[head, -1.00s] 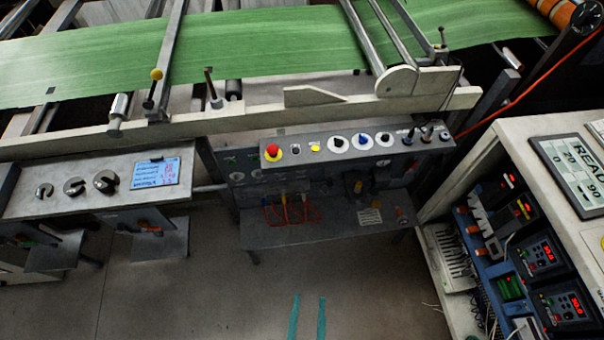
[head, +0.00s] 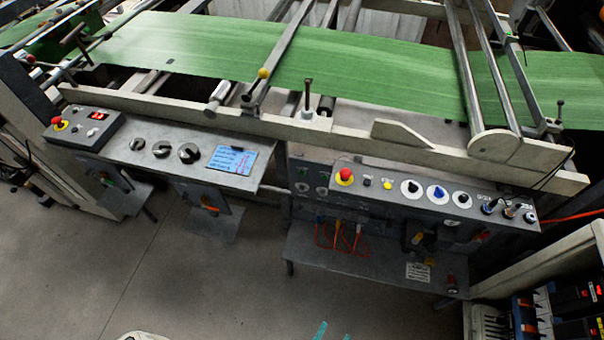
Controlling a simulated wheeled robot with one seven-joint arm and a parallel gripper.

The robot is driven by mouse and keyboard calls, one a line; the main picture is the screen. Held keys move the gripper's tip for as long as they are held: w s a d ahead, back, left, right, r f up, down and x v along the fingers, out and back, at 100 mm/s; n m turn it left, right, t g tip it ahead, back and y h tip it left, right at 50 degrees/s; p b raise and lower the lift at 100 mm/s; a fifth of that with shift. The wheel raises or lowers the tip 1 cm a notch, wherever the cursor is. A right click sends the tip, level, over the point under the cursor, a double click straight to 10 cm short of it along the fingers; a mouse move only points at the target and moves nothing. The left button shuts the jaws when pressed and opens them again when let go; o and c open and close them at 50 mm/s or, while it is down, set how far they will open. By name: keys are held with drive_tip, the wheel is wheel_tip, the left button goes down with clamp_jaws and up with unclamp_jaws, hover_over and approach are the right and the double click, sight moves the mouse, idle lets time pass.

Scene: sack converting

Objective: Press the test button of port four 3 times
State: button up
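Green web (head: 270,70) runs behind a pale rail. An instrument rack (head: 560,310) stands lower right. Grey floor in front is clear.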

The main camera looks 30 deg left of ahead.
drive_tip(key=shift+s+d, duration=0.1)
drive_tip(key=shift+s, duration=0.05)
clamp_jaws()
drive_tip(key=shift+s, duration=0.1)
idle(1.3)
